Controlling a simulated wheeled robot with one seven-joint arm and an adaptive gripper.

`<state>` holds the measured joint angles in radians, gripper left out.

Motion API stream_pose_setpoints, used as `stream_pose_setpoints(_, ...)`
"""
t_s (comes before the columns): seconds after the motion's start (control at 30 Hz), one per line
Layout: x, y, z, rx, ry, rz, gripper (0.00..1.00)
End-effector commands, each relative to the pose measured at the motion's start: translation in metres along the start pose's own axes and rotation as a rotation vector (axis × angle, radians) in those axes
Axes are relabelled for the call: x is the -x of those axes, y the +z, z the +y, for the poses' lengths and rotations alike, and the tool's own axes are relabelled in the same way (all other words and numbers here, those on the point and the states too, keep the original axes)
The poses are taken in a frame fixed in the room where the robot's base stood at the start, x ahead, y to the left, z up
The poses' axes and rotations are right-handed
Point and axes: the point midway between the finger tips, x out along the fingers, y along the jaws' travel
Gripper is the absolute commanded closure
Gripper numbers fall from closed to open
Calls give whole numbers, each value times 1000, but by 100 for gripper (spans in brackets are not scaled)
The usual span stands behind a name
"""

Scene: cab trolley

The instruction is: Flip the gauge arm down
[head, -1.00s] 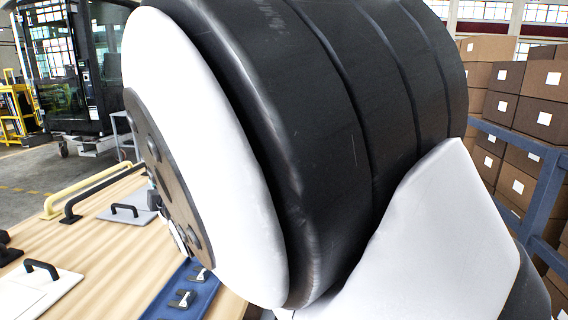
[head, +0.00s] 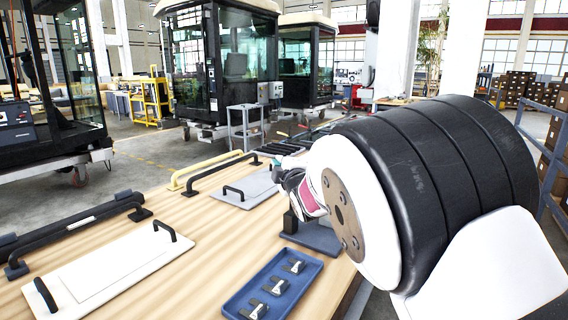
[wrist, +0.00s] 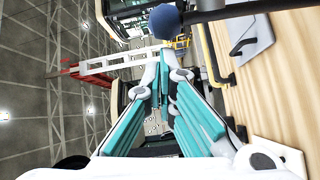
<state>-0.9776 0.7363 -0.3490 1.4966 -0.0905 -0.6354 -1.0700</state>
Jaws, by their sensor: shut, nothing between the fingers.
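In the wrist view, a dark blue ball knob (wrist: 165,20) sits at the top edge, with a dark bar (wrist: 235,11) running right from it; this looks like the gauge arm. My gripper (wrist: 163,62) is shut and empty, its teal fingers converging below the knob in the picture; I cannot tell whether they touch it. In the head view, a grey base plate (head: 313,238) with a black block (head: 290,222) stands on the wooden table, partly behind my arm. My gripper's teal part (head: 284,163) shows behind it; the knob is hidden there.
The wooden table (head: 200,225) carries a blue tray (head: 233,303) of small clips, a white panel (head: 113,265) with black handles, a grey panel (head: 250,187), and black and yellow handrails (head: 200,168). Cabs stand beyond. Bare table lies between the panels.

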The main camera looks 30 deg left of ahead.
Motion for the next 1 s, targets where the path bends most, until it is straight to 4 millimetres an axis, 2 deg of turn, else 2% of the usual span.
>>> stream_pose_setpoints(0.23, 0, 1, 0, -5, 0, -1, 100)
stream_pose_setpoints(0.73, -1, 18, 7, -97, -3, -2, 100)
stream_pose_setpoints(1.0, -2, 45, 13, -239, -8, -4, 100)
